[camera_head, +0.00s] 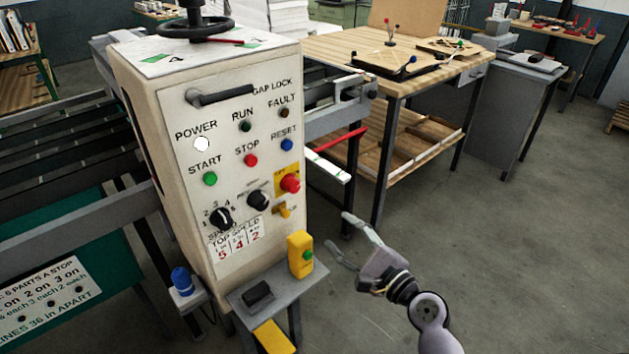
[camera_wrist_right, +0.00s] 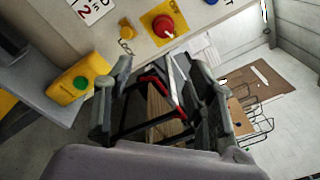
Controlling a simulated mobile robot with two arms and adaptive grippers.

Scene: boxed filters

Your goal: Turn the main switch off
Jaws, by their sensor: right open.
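The control cabinet (camera_head: 222,215) stands at left centre with its sloped panel facing me. A red rotary knob on a yellow plate (camera_head: 289,183), which looks like the main switch, sits at the panel's right edge. In the wrist view the red knob (camera_wrist_right: 165,26) shows a pale pointer line on its face. The POWER lamp (camera_head: 201,144) looks bright white. My right gripper (camera_head: 340,233) is open and empty, to the right of the cabinet and lower than the knob, apart from it. In the wrist view its fingers (camera_wrist_right: 158,72) point toward the panel's edge. My left gripper is not in view.
A yellow box with a green button (camera_head: 300,254) stands on a grey shelf below. START (camera_head: 210,179), STOP (camera_head: 251,160) and RESET (camera_head: 286,145) buttons are nearby. Floor right of my gripper is clear.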

